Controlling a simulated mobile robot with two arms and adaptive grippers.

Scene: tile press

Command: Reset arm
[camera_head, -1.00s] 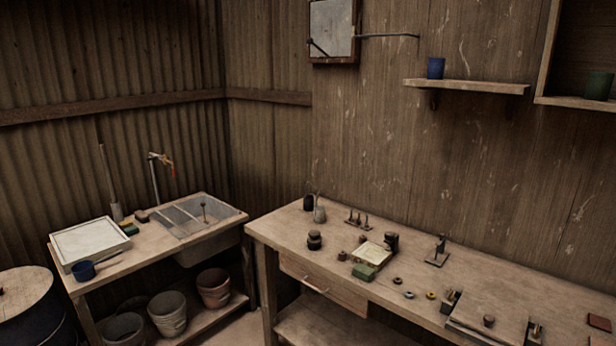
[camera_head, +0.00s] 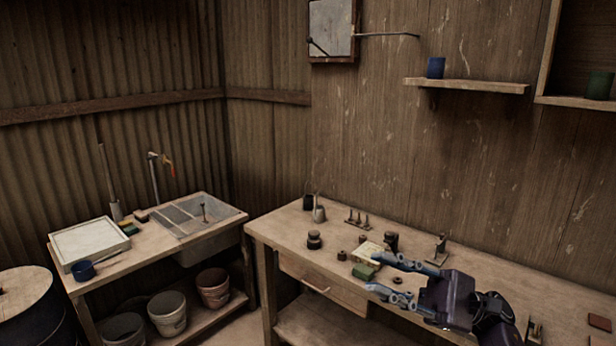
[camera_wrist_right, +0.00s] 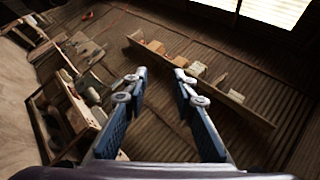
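My right gripper (camera_head: 372,274) comes in from the lower right in the head view, over the front part of the workbench (camera_head: 262,230). Its two blue fingers are spread apart with nothing between them. In the right wrist view the same gripper (camera_wrist_right: 161,82) shows both fingers apart and empty. Beyond its fingers is a wooden wall shelf. My left gripper is not in the head view. The right arm hides part of the bench's right side.
A green block (camera_head: 363,272), a dark round pot (camera_head: 314,240) and a small stand (camera_head: 437,249) are close to the right gripper. A sink (camera_head: 203,214) and a white tray (camera_head: 88,241) are at the left. Blue (camera_head: 436,67) and green (camera_head: 599,86) cups stand on shelves.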

